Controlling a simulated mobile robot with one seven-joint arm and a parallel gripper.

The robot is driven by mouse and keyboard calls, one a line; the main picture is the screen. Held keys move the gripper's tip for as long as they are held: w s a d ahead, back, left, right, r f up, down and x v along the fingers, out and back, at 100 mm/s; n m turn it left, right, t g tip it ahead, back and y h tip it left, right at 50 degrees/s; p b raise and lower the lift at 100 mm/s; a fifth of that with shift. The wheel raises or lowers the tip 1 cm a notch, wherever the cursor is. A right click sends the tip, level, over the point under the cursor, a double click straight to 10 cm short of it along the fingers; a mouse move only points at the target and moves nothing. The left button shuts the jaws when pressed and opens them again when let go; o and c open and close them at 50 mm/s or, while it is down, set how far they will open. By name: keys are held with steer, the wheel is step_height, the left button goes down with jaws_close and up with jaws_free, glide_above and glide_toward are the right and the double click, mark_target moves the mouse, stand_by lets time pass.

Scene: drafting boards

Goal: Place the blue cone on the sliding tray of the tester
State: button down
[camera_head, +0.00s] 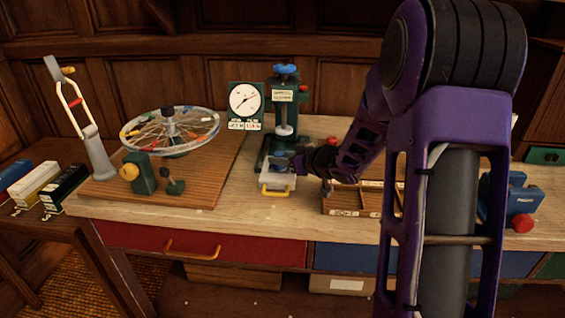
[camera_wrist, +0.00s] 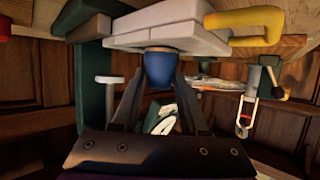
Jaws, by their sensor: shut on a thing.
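The tester (camera_head: 285,110) is a dark green press with a blue knob on top and a round dial beside it. Its white sliding tray (camera_head: 277,184) sticks out at the front, with a yellow handle (camera_head: 275,193). My gripper (camera_head: 294,164) reaches in from the right, at the tray. In the wrist view, which looks upside down, its two fingers are shut on the blue cone (camera_wrist: 160,72). The cone's end meets the white tray (camera_wrist: 170,40) there; I cannot tell whether it rests on it. The cone is mostly hidden by the gripper in the head view.
A spoked wheel (camera_head: 170,131) and a small green clamp stand on a board at left. A divided wooden tray (camera_head: 345,199) lies just right of the tester. A blue device (camera_head: 515,200) stands far right. My arm covers much of the right side.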

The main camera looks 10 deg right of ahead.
steer(key=shift+f, duration=0.15)
steer(key=shift+c, duration=2.2)
jaws_free()
steer(key=shift+r, duration=0.25)
steer(key=p+v, duration=0.2)
steer(key=v, duration=1)
steer(key=shift+p, duration=0.3)
steer(key=shift+f, duration=0.1)
